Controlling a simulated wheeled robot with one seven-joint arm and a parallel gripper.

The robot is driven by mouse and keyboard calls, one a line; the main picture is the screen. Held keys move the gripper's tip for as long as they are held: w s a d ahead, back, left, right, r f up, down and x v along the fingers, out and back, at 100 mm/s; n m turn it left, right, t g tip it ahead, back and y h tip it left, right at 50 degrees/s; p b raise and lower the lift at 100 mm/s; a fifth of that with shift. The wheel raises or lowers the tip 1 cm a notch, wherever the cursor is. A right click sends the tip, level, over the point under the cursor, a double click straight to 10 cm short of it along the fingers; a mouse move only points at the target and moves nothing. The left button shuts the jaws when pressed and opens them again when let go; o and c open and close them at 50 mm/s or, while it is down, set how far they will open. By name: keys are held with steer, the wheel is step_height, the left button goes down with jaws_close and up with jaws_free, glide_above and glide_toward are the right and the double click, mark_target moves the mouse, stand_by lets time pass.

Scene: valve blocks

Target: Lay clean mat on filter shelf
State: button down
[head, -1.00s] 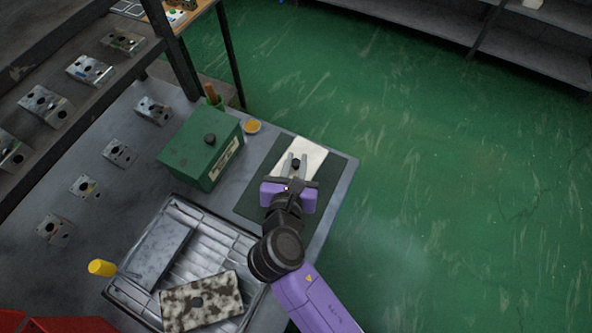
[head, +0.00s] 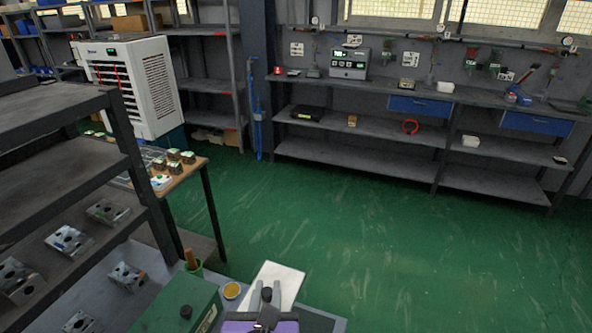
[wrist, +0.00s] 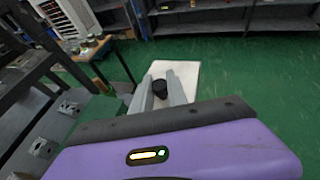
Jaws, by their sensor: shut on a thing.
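The clean mat (head: 281,275) is a flat white sheet with a black knob, at the bottom middle of the head view. My gripper (head: 266,293) is shut on this knob. In the wrist view, the two grey fingers of my gripper (wrist: 160,84) pinch the knob, and the white mat (wrist: 184,73) extends beyond them against the green floor. It appears raised above the bench end. I cannot tell for sure which surface is the filter shelf; a grey wall shelf unit (head: 350,150) stands across the room.
A green box (head: 172,308) and an amber dish (head: 231,291) stand on the bench left of my gripper. A dark rack (head: 62,165) with metal blocks rises at left. A white slatted cabinet (head: 130,88) stands behind a wooden table (head: 183,176). The green floor is open.

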mark_target(288, 304)
steer(key=shift+n+y, duration=0.3)
steer(key=shift+y, duration=0.1)
steer(key=d+f, duration=0.2)
steer(key=f, duration=0.1)
steer(key=w+d+f, duration=0.1)
steer(key=f, duration=0.1)
steer(key=shift+d+f, duration=0.1)
steer(key=shift+d, duration=0.2)
steer(key=s+d+f, duration=0.3)
steer(key=d+f, duration=0.5)
steer(key=d, duration=0.3)
steer(key=s+d+f+h+b, duration=0.1)
steer(key=s+d+f, duration=0.3)
steer(key=d+f, duration=0.5)
steer(key=shift+s+d+f+m, duration=0.15)
steer(key=shift+d+f+m, duration=0.2)
steer(key=shift+d, duration=0.65)
